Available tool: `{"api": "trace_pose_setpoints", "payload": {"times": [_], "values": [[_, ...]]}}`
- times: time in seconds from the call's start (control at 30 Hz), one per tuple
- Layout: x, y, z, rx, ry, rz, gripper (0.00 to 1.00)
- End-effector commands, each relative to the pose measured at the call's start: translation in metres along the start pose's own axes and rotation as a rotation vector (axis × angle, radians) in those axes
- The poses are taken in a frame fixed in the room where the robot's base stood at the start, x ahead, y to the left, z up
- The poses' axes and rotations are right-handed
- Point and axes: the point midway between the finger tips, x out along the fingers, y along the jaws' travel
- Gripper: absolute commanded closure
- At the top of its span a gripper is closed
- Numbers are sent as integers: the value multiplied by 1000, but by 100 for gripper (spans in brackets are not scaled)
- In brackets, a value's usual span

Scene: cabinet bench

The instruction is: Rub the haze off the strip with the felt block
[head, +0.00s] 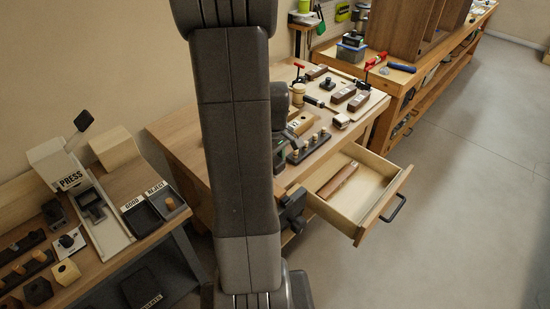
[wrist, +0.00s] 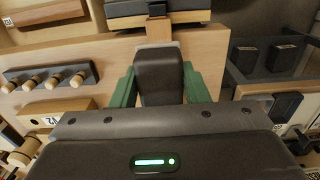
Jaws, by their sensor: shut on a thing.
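My gripper (wrist: 160,88) shows in the wrist view with its green fingers on either side of a dark block-like shape. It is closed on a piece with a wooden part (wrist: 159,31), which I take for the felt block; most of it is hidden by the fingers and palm. A wide dark grey piece lies at the top edge, just beyond the wooden part; I cannot tell whether it is the felt face or a separate thing. In the head view my arm hides most of the gripper. I cannot pick out the strip or its haze in either view.
A dark rack with wooden pegs (wrist: 47,78) stands on the bench, left in the wrist view. A dark tray (wrist: 246,74) with black blocks is at the right. In the head view a drawer (head: 390,187) stands open with a brown bar (head: 337,180) inside. Floor at right is clear.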

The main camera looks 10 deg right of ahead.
Motion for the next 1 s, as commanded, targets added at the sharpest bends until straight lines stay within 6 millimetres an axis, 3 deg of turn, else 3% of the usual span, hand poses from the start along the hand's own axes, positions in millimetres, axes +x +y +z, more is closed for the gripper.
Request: {"api": "trace_pose_setpoints", "payload": {"times": [1.0], "values": [[14, -1, -3, 1, 0, 0, 80]]}}
